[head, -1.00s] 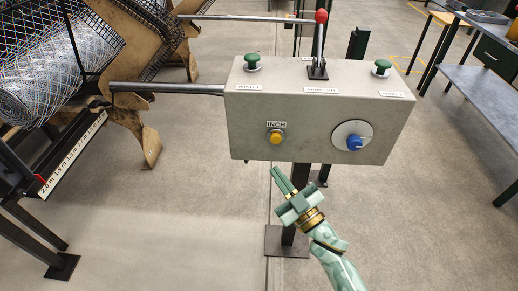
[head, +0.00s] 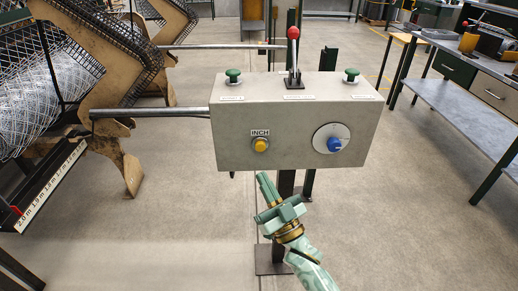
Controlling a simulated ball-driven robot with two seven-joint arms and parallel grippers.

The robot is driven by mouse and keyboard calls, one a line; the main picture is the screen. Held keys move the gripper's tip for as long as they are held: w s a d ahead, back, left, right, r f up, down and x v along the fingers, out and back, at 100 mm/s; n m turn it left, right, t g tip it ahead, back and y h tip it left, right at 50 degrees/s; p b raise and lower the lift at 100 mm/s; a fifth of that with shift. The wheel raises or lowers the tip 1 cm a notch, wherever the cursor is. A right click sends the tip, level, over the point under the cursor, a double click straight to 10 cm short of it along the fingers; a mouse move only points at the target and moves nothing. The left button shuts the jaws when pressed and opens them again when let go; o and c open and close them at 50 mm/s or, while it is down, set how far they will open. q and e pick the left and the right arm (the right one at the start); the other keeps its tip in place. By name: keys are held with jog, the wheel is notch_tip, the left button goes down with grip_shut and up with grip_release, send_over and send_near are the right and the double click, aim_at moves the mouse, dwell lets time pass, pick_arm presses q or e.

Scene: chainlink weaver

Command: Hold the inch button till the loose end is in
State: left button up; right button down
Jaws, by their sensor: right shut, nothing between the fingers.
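The yellow inch button (head: 260,145) sits on the front face of a grey control box (head: 290,110), under an INCH label. My right gripper (head: 266,180) is shut and empty, just below the box and a little below the button, not touching it. Rolled wire mesh (head: 70,90) lies in the machine at the left. I cannot pick out the loose end in it. My left gripper is not in view.
The box also carries a blue knob (head: 335,144), two green buttons (head: 233,75) and a red-topped lever (head: 293,35). A measuring scale (head: 50,185) runs along the machine. A workbench (head: 450,100) stands at right. The floor between is clear.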

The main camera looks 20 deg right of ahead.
aim_at(260, 147)
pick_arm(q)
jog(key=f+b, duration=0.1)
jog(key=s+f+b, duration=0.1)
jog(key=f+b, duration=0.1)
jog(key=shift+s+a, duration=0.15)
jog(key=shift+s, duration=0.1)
pick_arm(e)
jog(key=w+d, duration=0.2)
jog(key=w, duration=0.6)
jog(key=shift+d, duration=0.15)
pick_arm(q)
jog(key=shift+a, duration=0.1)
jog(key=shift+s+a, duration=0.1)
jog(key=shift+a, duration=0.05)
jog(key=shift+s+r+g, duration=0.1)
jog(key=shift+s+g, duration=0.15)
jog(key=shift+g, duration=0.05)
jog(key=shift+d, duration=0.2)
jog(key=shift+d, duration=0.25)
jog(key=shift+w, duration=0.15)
